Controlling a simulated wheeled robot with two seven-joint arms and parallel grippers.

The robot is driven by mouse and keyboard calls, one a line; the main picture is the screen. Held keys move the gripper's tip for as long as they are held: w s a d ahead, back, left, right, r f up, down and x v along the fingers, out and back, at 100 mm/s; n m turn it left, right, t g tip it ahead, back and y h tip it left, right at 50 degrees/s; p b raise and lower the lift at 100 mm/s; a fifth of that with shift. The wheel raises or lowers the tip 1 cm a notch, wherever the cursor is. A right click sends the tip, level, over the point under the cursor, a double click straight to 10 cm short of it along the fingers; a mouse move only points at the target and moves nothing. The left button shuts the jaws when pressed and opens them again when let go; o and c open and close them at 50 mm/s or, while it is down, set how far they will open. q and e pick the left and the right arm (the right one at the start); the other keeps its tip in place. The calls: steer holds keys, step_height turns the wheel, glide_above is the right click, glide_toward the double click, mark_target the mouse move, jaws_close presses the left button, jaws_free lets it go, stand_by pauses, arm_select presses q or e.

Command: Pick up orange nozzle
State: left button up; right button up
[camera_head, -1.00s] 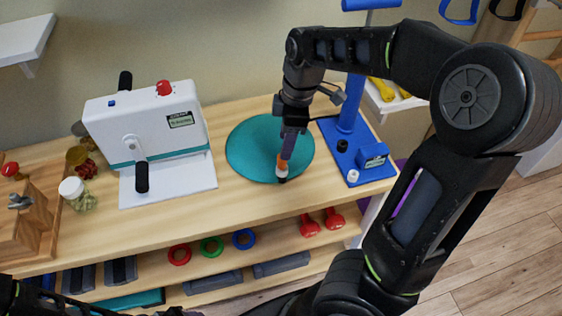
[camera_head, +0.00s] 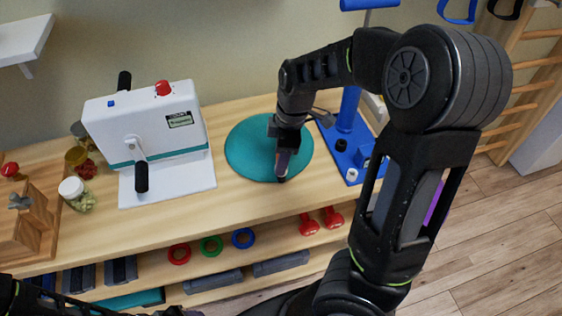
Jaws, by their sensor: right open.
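The orange nozzle (camera_head: 281,176) stands on the round teal mat (camera_head: 247,150) on the wooden bench. Only its dark lower end and a little of its side show; my right gripper hides most of it. My right gripper (camera_head: 283,164) points down over the nozzle, low above the mat, with its fingers at the nozzle. It is open; from this angle I cannot tell whether both fingers touch it. My left gripper is not clearly in view; only dark parts of my left arm show at the bottom left corner.
A white machine (camera_head: 150,130) with a crank stands left of the mat. A blue stand (camera_head: 345,140) with small parts is close on the right. Jars (camera_head: 77,194) and a wooden block (camera_head: 25,222) are at the left. The bench front is clear.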

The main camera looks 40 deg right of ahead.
stand_by(0.5)
jaws_close()
stand_by(0.3)
